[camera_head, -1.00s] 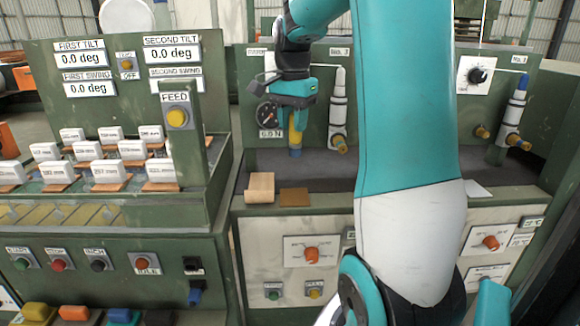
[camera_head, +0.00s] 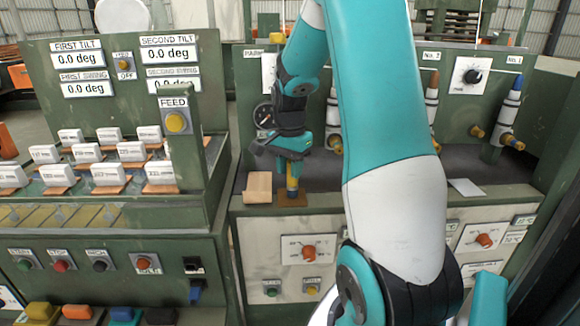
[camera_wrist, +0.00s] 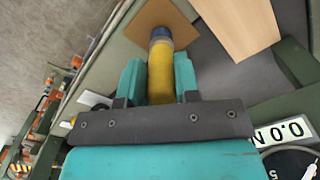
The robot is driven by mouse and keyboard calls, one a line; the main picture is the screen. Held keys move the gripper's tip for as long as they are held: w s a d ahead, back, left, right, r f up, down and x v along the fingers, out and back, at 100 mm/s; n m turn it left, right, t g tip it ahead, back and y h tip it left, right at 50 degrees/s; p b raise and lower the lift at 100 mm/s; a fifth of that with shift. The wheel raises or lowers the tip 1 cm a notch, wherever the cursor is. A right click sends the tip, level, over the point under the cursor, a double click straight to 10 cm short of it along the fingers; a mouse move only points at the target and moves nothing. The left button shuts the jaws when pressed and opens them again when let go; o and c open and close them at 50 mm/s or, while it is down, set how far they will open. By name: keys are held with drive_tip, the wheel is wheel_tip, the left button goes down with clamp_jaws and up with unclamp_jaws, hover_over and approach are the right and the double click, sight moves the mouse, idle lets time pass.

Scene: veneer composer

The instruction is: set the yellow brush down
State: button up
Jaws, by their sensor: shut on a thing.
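My gripper (camera_head: 291,170) is shut on the yellow brush (camera_head: 292,184), which hangs upright with its blue end downward. In the wrist view the yellow brush (camera_wrist: 160,75) sits between the two teal fingers, and its blue tip points at the brown square pad (camera_wrist: 158,22). In the head view the tip is over or on the brown pad (camera_head: 299,201); I cannot tell whether it touches. The pad lies on the dark ledge near its front edge.
A light wooden block (camera_head: 258,187) stands just left of the pad. A gauge (camera_head: 263,116) and valve tubes line the panel behind. The FEED post (camera_head: 180,150) rises to the left. The dark ledge (camera_head: 480,165) is mostly clear on the right, apart from a white card (camera_head: 465,187).

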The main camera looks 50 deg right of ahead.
drive_tip(key=shift+f, duration=0.15)
drive_tip(key=o, duration=1)
